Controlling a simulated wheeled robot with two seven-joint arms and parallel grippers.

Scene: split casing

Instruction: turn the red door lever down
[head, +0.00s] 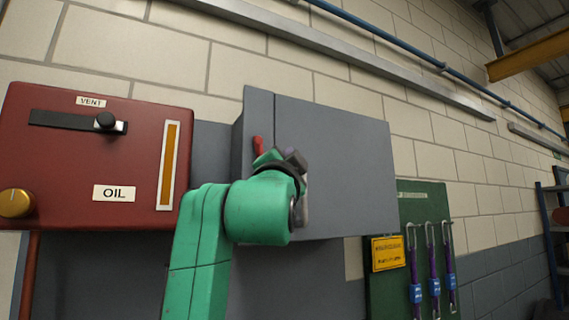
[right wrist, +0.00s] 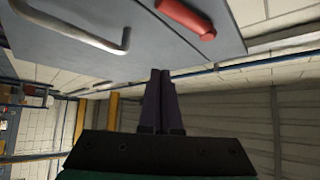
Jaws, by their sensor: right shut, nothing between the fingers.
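The red door lever (head: 258,145) is on the left part of the front of a grey cabinet (head: 345,150) in the head view. In the right wrist view the red lever (right wrist: 187,17) lies near the top edge, to the right of the fingertips. My right gripper (right wrist: 160,74) is shut and empty, with its two dark fingers together. A gap shows between the fingertips and the lever in that view. In the head view my green right arm covers the area just below the lever and hides most of the gripper. My left gripper is not in view.
A bent grey handle (right wrist: 85,28) stands out from the cabinet front in the right wrist view. A red oil tank (head: 60,150) with a gauge and a yellow knob (head: 15,203) is to the left.

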